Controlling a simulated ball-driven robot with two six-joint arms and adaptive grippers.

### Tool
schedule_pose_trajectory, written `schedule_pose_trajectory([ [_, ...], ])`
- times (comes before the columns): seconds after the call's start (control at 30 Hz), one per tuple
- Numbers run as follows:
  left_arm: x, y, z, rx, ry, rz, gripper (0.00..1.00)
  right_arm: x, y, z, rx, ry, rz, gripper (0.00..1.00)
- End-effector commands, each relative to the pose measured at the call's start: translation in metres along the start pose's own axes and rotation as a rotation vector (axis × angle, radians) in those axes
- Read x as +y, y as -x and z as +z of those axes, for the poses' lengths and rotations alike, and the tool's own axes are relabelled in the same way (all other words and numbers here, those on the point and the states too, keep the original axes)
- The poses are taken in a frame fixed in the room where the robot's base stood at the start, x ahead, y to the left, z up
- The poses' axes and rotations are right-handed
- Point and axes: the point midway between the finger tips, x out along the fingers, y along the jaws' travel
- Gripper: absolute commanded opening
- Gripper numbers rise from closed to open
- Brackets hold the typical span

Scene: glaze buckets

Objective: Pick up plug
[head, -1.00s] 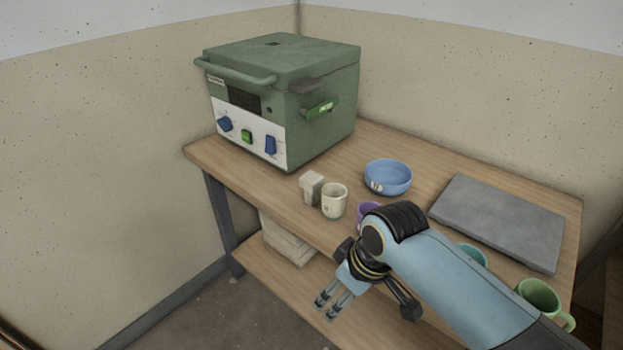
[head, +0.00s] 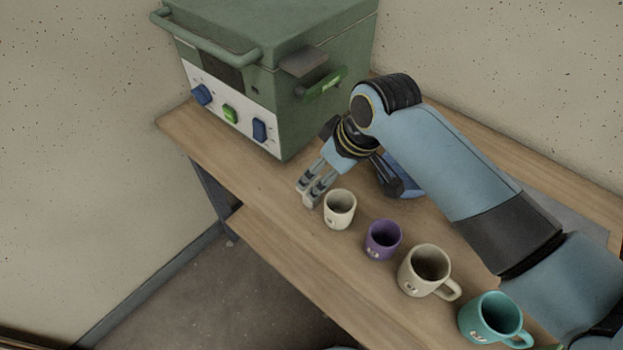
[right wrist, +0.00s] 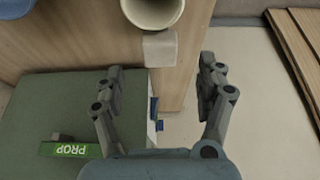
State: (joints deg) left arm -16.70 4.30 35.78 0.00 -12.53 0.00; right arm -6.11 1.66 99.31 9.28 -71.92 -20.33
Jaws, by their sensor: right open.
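The plug, a small pale block (right wrist: 159,48), stands beside a cream cup (right wrist: 152,10) in the right wrist view. In the head view the plug (head: 308,201) is mostly hidden by my right gripper's fingers. My right gripper (head: 309,190) is at the plug, just left of the cream cup (head: 339,210). In the right wrist view the gripper (right wrist: 160,72) is open, with the plug seen between and just beyond its fingertips. I see no contact for sure. My left gripper is not in view.
A green kiln (head: 300,55) stands left of my gripper on the wooden table (head: 235,172). A purple cup (head: 382,239), a beige mug (head: 428,270) and a teal mug (head: 491,318) line the front edge. A blue bowl (head: 405,170) is partly behind my arm.

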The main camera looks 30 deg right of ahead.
Motion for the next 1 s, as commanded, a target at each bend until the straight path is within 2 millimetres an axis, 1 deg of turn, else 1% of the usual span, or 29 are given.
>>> schedule_pose_trajectory([
  [0.03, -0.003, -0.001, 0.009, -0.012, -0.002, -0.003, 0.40, -0.001, -0.010, 0.000, -0.001, -0.001, -0.001, 0.73],
  [0.1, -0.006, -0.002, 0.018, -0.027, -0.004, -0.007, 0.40, 0.000, -0.022, 0.000, -0.001, -0.001, -0.001, 0.73],
  [0.23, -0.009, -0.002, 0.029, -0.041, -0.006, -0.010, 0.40, 0.000, -0.035, 0.000, 0.000, -0.001, -0.001, 0.73],
  [0.37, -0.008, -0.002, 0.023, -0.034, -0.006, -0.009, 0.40, 0.000, -0.045, -0.001, 0.000, -0.001, -0.001, 0.73],
  [0.5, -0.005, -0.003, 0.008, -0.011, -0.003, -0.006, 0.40, 0.001, -0.066, -0.001, -0.001, 0.000, -0.001, 0.73],
  [0.63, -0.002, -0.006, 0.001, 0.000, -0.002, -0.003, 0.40, 0.002, -0.084, -0.001, -0.001, -0.001, -0.001, 0.73],
  [0.73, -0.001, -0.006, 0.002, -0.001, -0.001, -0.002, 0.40, 0.001, -0.089, -0.001, 0.000, -0.001, 0.000, 0.73],
  [0.93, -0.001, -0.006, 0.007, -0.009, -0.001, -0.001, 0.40, 0.001, -0.089, -0.001, 0.001, -0.001, 0.000, 0.73],
  [0.97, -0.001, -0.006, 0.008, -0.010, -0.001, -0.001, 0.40, 0.001, -0.089, -0.001, 0.001, -0.001, 0.000, 0.70],
  [1.0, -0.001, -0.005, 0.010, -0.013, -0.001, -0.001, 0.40, 0.001, -0.089, -0.001, 0.001, -0.001, 0.000, 0.65],
])
